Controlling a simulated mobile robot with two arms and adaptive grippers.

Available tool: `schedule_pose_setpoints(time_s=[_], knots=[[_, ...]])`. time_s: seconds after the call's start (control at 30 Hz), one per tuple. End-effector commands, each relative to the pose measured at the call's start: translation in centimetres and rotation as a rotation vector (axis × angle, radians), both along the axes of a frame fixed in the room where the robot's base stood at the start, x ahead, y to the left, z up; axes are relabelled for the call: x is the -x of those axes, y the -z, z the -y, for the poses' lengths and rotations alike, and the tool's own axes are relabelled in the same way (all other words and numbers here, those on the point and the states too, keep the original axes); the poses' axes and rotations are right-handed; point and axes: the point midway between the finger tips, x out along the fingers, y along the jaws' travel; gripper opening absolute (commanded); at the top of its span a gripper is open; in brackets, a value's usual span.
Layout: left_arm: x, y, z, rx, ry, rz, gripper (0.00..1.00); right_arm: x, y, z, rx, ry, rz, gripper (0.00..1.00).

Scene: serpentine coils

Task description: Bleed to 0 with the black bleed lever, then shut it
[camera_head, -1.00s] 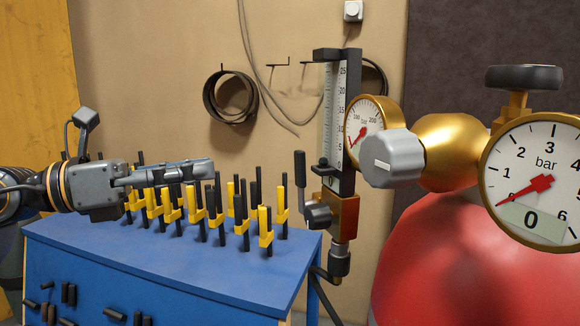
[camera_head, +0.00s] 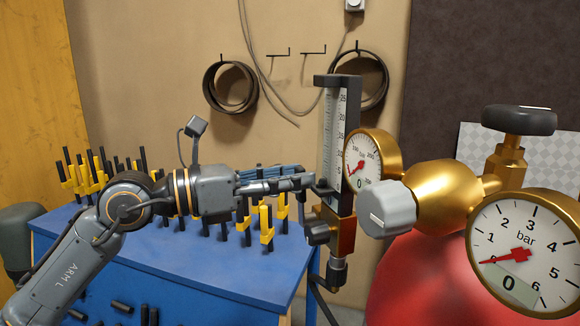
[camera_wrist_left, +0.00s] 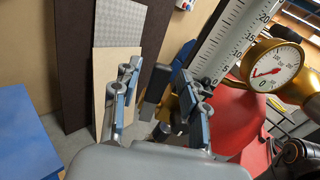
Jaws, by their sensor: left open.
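The black bleed lever (camera_wrist_left: 156,84) stands upright between the two fingers of my left gripper in the left wrist view, with gaps showing beside it. My left gripper (camera_head: 306,183) is open. In the head view its fingertips are beside the clear scaled flow tube (camera_head: 335,130), and they mostly hide the lever. The pressure gauge (camera_head: 523,256) at the right has its red needle at about 0, and its display reads 0. My right gripper is in neither view.
A blue bench (camera_head: 190,260) with yellow and black clips lies below my left arm. A grey knob (camera_head: 385,208), a brass regulator (camera_head: 440,190) and a red cylinder (camera_head: 410,280) are to the right of the tube. A black knob (camera_head: 318,232) sits low beside it.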

Motion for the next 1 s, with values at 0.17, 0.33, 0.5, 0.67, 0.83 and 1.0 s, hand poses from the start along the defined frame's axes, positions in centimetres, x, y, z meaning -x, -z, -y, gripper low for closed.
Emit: schedule_pose_setpoints(time_s=[0.17, 0.33, 0.5, 0.67, 0.83, 1.0], knots=[[-0.13, 0.03, 0.20, 0.000, -0.001, 0.001, 0.43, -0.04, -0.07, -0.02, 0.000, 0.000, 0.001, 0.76], [-0.12, 0.03, 0.17, 0.000, -0.001, 0.000, 0.35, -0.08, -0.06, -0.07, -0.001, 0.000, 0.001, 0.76], [-0.11, 0.03, 0.16, 0.001, -0.001, 0.000, 0.01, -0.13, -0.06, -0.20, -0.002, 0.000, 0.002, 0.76], [-0.11, 0.02, 0.15, 0.001, -0.001, 0.000, 0.00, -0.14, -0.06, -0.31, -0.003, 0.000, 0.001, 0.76], [-0.16, 0.01, 0.13, 0.003, -0.001, -0.004, 0.00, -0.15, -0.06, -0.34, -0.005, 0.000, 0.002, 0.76], [-0.44, 0.05, 0.02, 0.017, -0.002, -0.040, 0.00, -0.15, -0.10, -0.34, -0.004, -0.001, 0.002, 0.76]])
